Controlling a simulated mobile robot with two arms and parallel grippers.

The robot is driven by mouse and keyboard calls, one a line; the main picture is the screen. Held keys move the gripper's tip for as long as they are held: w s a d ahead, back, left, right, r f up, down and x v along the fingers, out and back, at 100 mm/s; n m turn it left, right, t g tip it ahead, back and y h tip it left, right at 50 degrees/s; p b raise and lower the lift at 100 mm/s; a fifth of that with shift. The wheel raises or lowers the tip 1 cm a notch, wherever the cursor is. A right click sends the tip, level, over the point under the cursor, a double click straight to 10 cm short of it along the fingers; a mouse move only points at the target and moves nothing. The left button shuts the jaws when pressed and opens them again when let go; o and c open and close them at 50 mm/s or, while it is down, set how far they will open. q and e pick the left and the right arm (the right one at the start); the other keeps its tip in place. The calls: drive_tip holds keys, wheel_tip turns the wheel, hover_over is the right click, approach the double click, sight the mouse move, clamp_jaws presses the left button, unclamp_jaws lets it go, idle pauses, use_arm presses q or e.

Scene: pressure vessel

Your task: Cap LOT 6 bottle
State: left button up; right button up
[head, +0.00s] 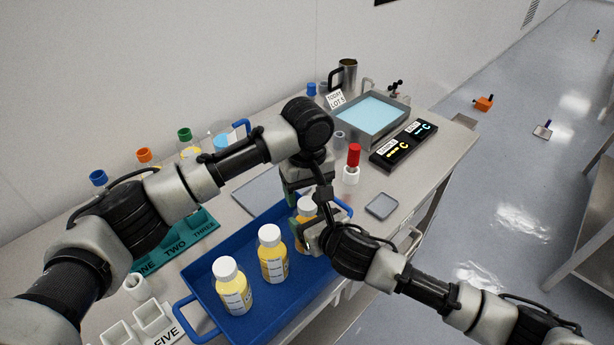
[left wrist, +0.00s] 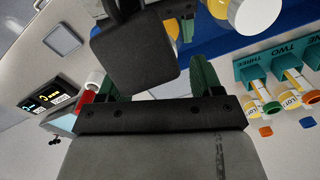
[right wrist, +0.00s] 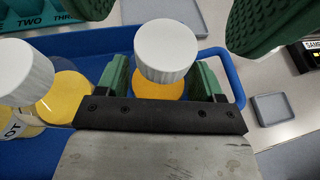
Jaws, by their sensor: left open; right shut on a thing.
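Several amber bottles with white caps stand in the blue tray (head: 262,328): a front one (head: 232,285), a middle one (head: 272,253) and a far one (head: 306,208). My right gripper (head: 311,232) is shut on the far bottle, whose white cap (right wrist: 166,48) shows between the green fingers in the right wrist view. My left gripper (head: 298,192) is open just above and behind that cap. Its green fingers (left wrist: 158,82) hold nothing in the left wrist view. I cannot read which bottle is LOT 6; the labels are too small or hidden.
A teal rack (head: 185,243) marked ONE, TWO, THREE stands behind the tray. A white rack (head: 152,318) is at front left. A red-topped item (head: 353,156), a grey dish (head: 381,206), a black display unit (head: 404,146) and a water bath (head: 370,112) stand to the right.

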sight(309, 204)
use_arm(q)
drive_tip(key=shift+f, duration=1.6)
drive_tip(key=c, duration=1)
drive_tip(key=shift+o, duration=0.2)
drive_tip(key=m, duration=0.6)
drive_tip(key=shift+m, duration=0.4)
drive_tip(key=o, duration=1)
drive_tip(key=shift+s+d, duration=0.1)
drive_tip(key=shift+d, duration=0.15)
